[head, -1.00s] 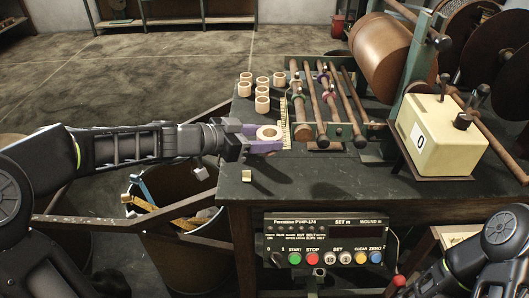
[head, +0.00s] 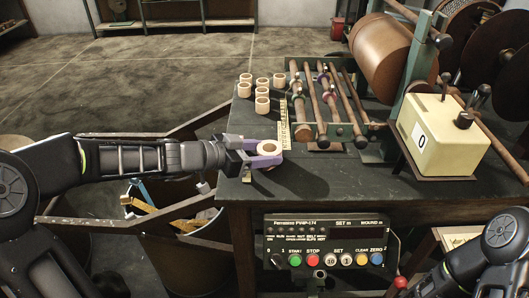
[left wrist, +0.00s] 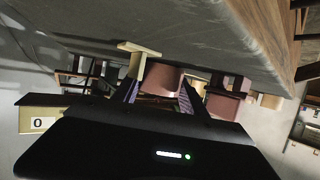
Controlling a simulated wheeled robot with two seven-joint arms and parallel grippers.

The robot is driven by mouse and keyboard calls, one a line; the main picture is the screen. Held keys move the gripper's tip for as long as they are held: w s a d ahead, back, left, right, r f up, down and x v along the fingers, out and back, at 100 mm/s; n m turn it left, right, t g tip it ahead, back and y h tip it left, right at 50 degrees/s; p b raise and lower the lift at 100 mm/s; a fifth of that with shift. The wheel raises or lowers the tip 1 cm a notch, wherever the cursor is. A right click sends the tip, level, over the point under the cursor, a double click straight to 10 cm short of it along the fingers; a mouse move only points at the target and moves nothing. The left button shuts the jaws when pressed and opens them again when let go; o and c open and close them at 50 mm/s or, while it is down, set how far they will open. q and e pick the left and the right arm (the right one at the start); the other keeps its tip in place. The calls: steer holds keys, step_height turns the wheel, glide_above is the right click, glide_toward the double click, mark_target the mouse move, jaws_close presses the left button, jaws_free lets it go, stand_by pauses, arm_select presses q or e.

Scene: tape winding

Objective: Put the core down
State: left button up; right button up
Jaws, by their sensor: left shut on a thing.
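A pale tan ring-shaped core (head: 268,147) is held between the purple fingers of my left gripper (head: 266,152). The gripper is shut on it at the left front part of the dark table, just in front of a ruler-like strip. In the left wrist view the core (left wrist: 162,78) shows between the two fingers, close to the table surface. I cannot tell whether it touches the table. My right arm shows at the lower right of the head view, but its gripper is out of view.
Several loose cores (head: 262,104) stand at the table's back left. A small brass block (head: 247,174) lies near the front edge. The winding rollers (head: 325,105) and cream counter box (head: 437,135) are to the right. A bin (head: 190,225) stands left of the table. The front middle tabletop is clear.

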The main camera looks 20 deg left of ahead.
arm_select(q)
steer(key=o, duration=1.2)
steer(key=shift+f, duration=0.1)
steer(key=shift+s+a+r+p, duration=0.1)
steer(key=shift+r+p, duration=0.1)
steer(key=shift+p, duration=0.1)
steer(key=v, duration=1.1)
steer(key=shift+s+a+r, duration=0.15)
steer(key=shift+s+a, duration=0.05)
steer(key=shift+s, duration=0.05)
